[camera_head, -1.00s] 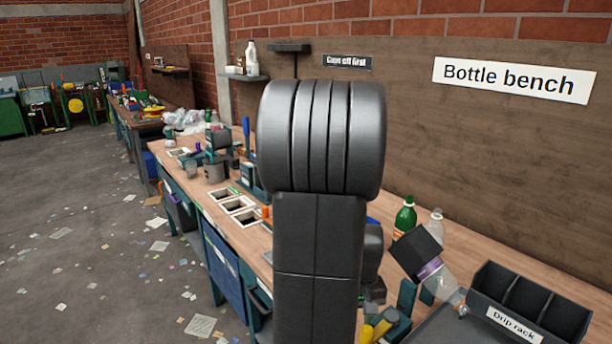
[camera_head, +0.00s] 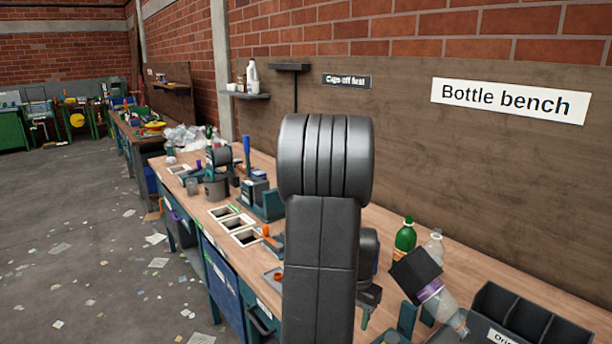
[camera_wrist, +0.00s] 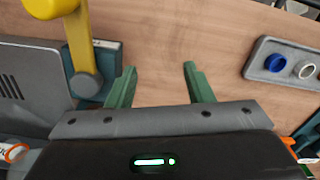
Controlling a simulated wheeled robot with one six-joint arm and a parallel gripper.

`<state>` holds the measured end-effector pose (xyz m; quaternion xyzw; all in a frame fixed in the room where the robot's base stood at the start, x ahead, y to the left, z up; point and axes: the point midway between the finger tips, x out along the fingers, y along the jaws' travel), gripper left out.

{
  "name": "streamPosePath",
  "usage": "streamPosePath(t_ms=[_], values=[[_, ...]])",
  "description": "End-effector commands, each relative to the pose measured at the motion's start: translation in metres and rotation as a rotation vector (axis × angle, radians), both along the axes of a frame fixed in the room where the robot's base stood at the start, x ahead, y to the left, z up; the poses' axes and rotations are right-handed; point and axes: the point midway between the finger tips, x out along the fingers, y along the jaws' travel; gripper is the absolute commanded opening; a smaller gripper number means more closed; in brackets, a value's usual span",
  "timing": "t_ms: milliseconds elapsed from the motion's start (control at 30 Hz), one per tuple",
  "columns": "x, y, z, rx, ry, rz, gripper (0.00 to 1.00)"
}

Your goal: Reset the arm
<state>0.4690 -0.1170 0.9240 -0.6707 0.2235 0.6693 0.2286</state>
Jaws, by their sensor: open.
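My arm stands up in the middle of the head view and hides part of the bench behind it. My gripper shows in the wrist view (camera_wrist: 158,70) with its two green fingers apart and nothing between them. Bare wooden bench top lies beyond the fingertips. In the head view the gripper is mostly hidden behind my arm.
In the wrist view, a yellow handle (camera_wrist: 80,45) on a teal block stands close left of the fingers; a grey tray (camera_wrist: 262,48) with a blue cap lies right. In the head view, a green bottle (camera_head: 405,236), a tilted clear bottle (camera_head: 440,300) and a drip rack (camera_head: 520,318) stand right.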

Motion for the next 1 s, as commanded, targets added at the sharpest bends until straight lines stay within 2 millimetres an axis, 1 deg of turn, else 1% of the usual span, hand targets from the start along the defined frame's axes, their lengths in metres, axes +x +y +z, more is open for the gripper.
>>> streamPosePath(t_ms=[300,500,700,1000], values=[[0.022,-0.016,0.001,0.0,0.0,-0.266,0.47],[0.03,-0.023,0.001,-0.001,-0.001,-0.374,0.47],[0.032,-0.026,0.0,-0.001,-0.001,-0.41,0.47],[0.031,-0.025,0.0,0.0,0.0,-0.409,0.47]])
